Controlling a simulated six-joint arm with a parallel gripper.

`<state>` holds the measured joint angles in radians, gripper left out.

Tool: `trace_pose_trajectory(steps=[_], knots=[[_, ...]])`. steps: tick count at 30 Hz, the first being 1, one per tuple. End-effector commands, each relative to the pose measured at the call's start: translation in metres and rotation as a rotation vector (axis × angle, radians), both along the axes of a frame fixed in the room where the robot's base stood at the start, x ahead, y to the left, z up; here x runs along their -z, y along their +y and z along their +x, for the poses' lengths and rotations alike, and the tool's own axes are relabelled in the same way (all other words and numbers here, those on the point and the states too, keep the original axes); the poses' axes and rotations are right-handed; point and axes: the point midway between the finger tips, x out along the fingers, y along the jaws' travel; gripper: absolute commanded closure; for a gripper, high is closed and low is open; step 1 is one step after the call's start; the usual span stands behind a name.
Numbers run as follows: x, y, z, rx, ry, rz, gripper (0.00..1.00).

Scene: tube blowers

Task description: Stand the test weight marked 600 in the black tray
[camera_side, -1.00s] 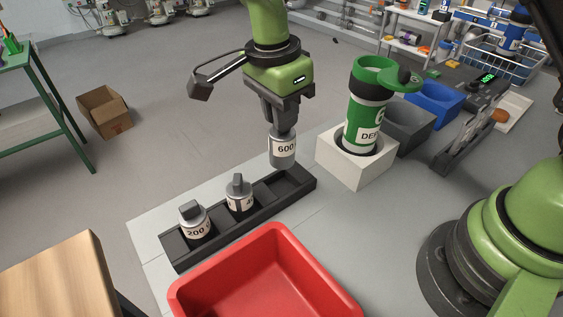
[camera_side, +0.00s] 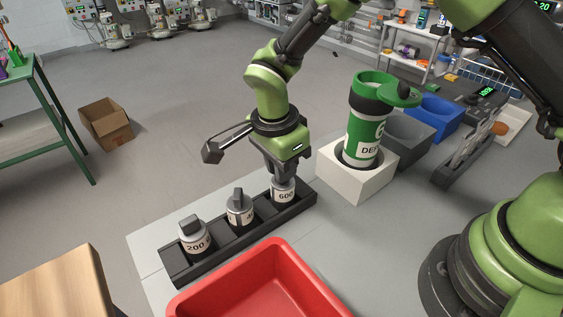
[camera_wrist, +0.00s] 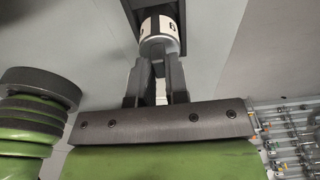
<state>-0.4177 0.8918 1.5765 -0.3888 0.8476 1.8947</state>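The test weight marked 600 (camera_side: 284,196) stands upright in the right-hand compartment of the black tray (camera_side: 228,250). My gripper (camera_side: 284,181) is directly above it, with its fingers on the weight's top knob. In the wrist view the fingers (camera_wrist: 158,68) close in on the top of the white-banded weight (camera_wrist: 158,28), and they look closed on its knob. The weight marked 200 (camera_side: 194,238) stands in the left compartment. Another weight (camera_side: 240,210), its number turned partly away, stands in the middle one. The base of the 600 weight is hidden by the tray wall.
A red bin (camera_side: 262,285) stands in front of the tray. A white block (camera_side: 355,178) holding a green canister (camera_side: 365,130) is close to the right of my gripper. Grey (camera_side: 408,140) and blue (camera_side: 440,115) bins stand behind it.

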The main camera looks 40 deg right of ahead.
Motion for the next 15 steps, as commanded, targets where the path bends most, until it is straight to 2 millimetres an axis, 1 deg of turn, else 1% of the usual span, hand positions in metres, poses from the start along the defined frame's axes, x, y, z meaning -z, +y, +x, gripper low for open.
trace_pose_trajectory(steps=[1,2,3,11,14,15], knots=[[0.000,0.000,0.000,0.000,0.000,0.000,0.76],[0.000,0.000,0.000,0.000,0.000,0.000,0.70],[0.000,0.000,0.000,0.000,0.000,0.000,0.60],[0.000,0.000,0.000,0.000,0.000,0.000,0.60],[-0.005,0.000,0.000,0.001,-0.001,0.000,0.60],[-0.010,0.001,0.001,0.000,-0.002,0.001,0.60]])
